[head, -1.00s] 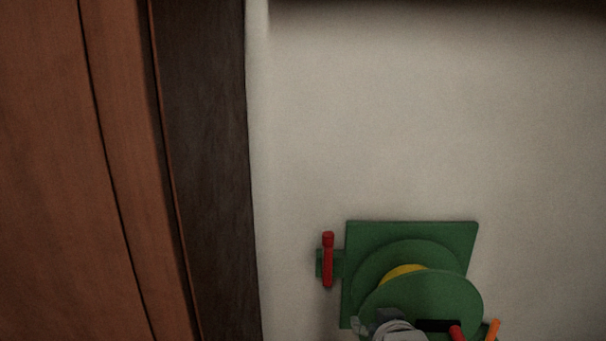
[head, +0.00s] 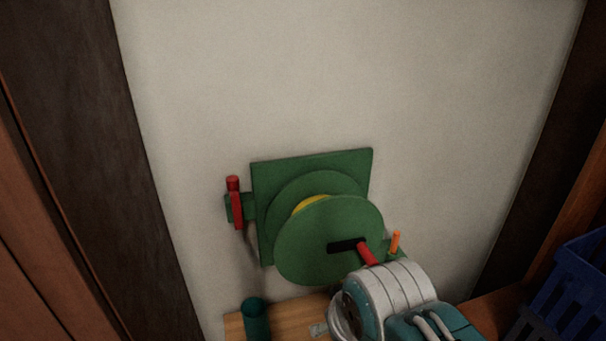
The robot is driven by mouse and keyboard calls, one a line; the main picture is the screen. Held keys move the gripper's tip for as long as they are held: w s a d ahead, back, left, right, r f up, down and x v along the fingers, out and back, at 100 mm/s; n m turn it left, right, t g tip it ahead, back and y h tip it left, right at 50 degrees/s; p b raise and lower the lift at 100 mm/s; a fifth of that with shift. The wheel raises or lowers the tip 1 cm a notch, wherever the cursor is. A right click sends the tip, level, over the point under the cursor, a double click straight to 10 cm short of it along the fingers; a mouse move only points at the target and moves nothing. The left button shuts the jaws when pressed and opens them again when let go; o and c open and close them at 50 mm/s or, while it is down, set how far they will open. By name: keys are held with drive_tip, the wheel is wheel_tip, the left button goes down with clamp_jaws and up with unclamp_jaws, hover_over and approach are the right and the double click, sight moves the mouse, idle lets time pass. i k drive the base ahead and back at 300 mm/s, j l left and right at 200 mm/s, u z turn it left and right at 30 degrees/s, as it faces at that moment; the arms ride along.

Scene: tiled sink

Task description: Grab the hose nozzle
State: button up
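A red nozzle-like piece (head: 235,204) stands upright in a small green bracket at the left side of the green hose reel (head: 315,240). I take it for the hose nozzle. A strip of yellow shows between the reel's discs, and a thin hose hangs below the bracket. My white and teal arm is at the lower right, in front of the reel's lower right edge. It is apart from the red piece in the picture. The fingers of my gripper cannot be made out.
A red crank handle (head: 367,254) sticks out from the reel. A small orange piece (head: 395,242) is at its right. Below are a wooden surface (head: 290,312) and a dark green cylinder (head: 255,318). A blue basket (head: 573,285) stands far right. The wall above is bare.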

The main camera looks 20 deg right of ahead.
sight(396, 234)
drive_tip(key=i+z, duration=0.45)
drive_tip(key=z, duration=0.3)
